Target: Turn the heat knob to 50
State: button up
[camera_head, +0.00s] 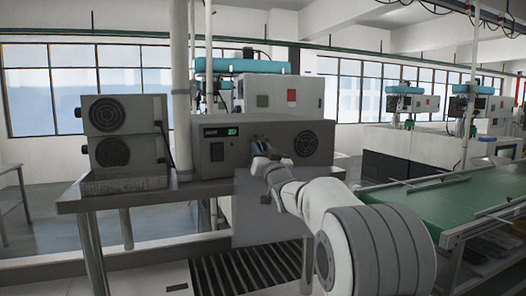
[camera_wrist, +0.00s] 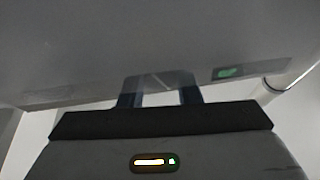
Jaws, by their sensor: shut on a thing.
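The heat unit is a grey metal box (camera_head: 315,130) on the bench, with a "HEAT" label and a small green display (camera_head: 233,131) on its front. The display digits are too small to read surely. My gripper (camera_head: 258,146) is at the front panel, right of the display. In the wrist view, my gripper's dark fingers (camera_wrist: 158,98) are shut on the grey knob (camera_wrist: 157,82), which shows a thin slanted mark. The green display (camera_wrist: 230,72) also shows there, right of the fingers. In the head view my gripper hides the knob.
A dark square switch or socket (camera_head: 217,151) and a round fan grille (camera_head: 306,144) are on the same panel. Two stacked grey units with fans (camera_head: 112,133) stand at left on the bench (camera_head: 90,195). A green conveyor (camera_head: 440,190) lies at right.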

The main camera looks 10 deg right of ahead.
jog(key=shift+f+m+b, duration=0.1)
jog(key=shift+m+b, duration=0.2)
jog(key=shift+b, duration=0.1)
jog(key=m+h+b, duration=0.2)
jog(key=m+b, duration=0.1)
jog(key=m, duration=0.1)
jog(key=shift+a+f, duration=0.1)
jog(key=shift+f, duration=0.05)
jog(key=m+h+b, duration=0.1)
jog(key=m+h, duration=0.1)
jog(key=m, duration=0.1)
jog(key=shift+r+b, duration=0.2)
jog(key=shift+b, duration=0.2)
jog(key=shift+a+r+m+g+h, duration=0.1)
jog(key=shift+m+g+h, duration=0.5)
jog(key=shift+m, duration=1.2)
jog(key=o, duration=1)
jog(key=shift+c, duration=0.2)
jog(key=shift+s+b, duration=0.1)
jog(key=shift+b, duration=0.2)
